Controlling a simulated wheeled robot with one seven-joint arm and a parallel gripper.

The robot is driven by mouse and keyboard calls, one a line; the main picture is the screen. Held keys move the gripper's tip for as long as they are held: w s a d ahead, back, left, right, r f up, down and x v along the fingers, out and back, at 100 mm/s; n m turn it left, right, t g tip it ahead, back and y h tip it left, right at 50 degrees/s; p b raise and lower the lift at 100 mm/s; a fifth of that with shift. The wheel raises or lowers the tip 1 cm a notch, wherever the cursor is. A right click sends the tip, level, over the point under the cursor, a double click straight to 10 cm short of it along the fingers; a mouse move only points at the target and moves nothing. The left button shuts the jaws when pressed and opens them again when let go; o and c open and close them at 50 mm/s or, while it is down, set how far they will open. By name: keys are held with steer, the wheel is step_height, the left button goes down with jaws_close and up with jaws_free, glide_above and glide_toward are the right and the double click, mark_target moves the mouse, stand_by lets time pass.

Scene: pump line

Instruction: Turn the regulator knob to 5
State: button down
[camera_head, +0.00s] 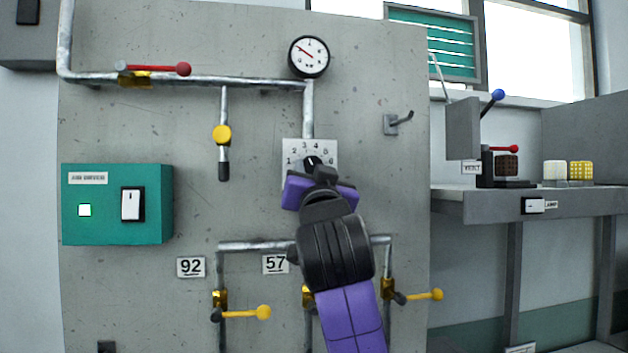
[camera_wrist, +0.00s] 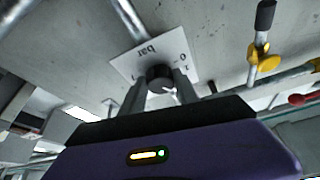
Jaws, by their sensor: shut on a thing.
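The regulator knob (camera_head: 312,161) is a small black knob on a white numbered plate (camera_head: 291,147) on the grey wall panel. Its pale mark seems to point roughly up, near 3 or 4, but it is too small to read exactly. My gripper (camera_head: 316,172) comes from below and covers the lower part of the plate. In the wrist view the knob (camera_wrist: 159,77) sits between the two fingers of my gripper (camera_wrist: 160,88), which are shut on it. The plate (camera_wrist: 140,58) shows "bar" upside down there.
A round gauge (camera_head: 309,57) with a red needle pointing up and left is above the knob. A red-handled valve (camera_head: 155,69), a yellow valve (camera_head: 222,135) and yellow-handled lower valves (camera_head: 250,312) are on pipes nearby. A teal switch box (camera_head: 117,230) is left, a bench (camera_head: 480,205) right.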

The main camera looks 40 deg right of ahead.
steer(key=m, duration=0.1)
steer(key=m+g+h+b, duration=0.1)
steer(key=m, duration=0.1)
steer(key=m+g+b, duration=0.1)
steer(key=m, duration=0.1)
steer(key=shift+w+a+f+h, duration=0.15)
steer(key=shift+w+a+h, duration=0.05)
steer(key=shift+a+h, duration=0.1)
steer(key=m+g, duration=0.1)
steer(key=m, duration=0.1)
steer(key=m+g+b, duration=0.1)
steer(key=m, duration=0.2)
steer(key=shift+r+h, duration=0.2)
steer(key=shift+h, duration=0.1)
steer(key=m+g, duration=0.1)
steer(key=m, duration=0.1)
steer(key=m+g, duration=0.1)
steer(key=m, duration=0.1)
steer(key=shift+w+a+r+b, duration=0.1)
steer(key=shift+r+b, duration=0.1)
steer(key=shift+b, duration=0.2)
steer(key=shift+r+m+g+y, duration=0.15)
steer(key=shift+m+g+y, duration=0.4)
steer(key=shift+m, duration=1.45)
steer(key=c, duration=0.9)
jaws_free()
steer(key=shift+p, duration=0.3)
